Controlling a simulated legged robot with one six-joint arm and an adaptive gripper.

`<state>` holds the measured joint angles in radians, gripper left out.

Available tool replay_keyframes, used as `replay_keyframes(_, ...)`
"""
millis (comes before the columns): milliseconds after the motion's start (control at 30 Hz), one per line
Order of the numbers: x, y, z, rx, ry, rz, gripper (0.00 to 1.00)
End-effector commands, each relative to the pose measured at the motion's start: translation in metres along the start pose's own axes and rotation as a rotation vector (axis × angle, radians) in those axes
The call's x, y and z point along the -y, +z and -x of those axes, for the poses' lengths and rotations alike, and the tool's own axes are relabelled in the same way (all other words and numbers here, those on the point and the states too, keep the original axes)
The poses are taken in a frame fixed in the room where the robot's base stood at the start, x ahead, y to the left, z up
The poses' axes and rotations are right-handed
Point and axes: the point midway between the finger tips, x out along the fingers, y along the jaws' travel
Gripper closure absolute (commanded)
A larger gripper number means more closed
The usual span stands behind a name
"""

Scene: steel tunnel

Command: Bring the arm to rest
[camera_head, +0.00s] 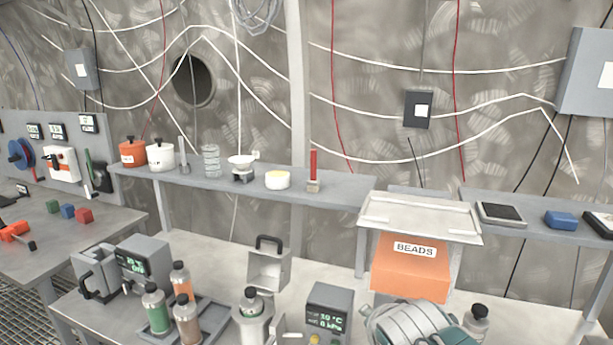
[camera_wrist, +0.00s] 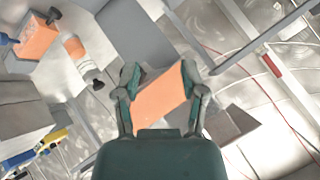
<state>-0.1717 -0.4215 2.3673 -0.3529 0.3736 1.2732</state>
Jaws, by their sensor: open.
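My gripper (camera_wrist: 160,82) shows in the wrist view with its two dark green fingers spread apart. An orange surface (camera_wrist: 160,103) shows between the fingers; I cannot tell how far beyond them it lies, and no grip on it shows. In the head view, a grey and teal part of my arm (camera_head: 415,325) is low at the right, in front of the bench and below the orange BEADS box (camera_head: 409,268). The fingertips cannot be made out in the head view.
A bench holds bottles (camera_head: 157,308) in a tray, a grey display unit (camera_head: 327,312) and a dark-capped bottle (camera_head: 476,322) close to my arm. A light tray (camera_head: 420,217) sits above the BEADS box. A shelf (camera_head: 345,186) with small items runs along the wall.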

Motion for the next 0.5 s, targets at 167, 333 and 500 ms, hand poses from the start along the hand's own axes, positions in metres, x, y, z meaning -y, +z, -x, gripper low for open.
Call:
replay_keyframes(167, -0.039, 0.003, 0.027, 0.045, 0.101, 0.225, 0.46)
replay_keyframes(333, -0.072, 0.015, 0.052, 0.137, 0.161, 0.452, 0.46)
replay_keyframes(500, -0.099, 0.034, 0.075, 0.252, 0.173, 0.665, 0.46)
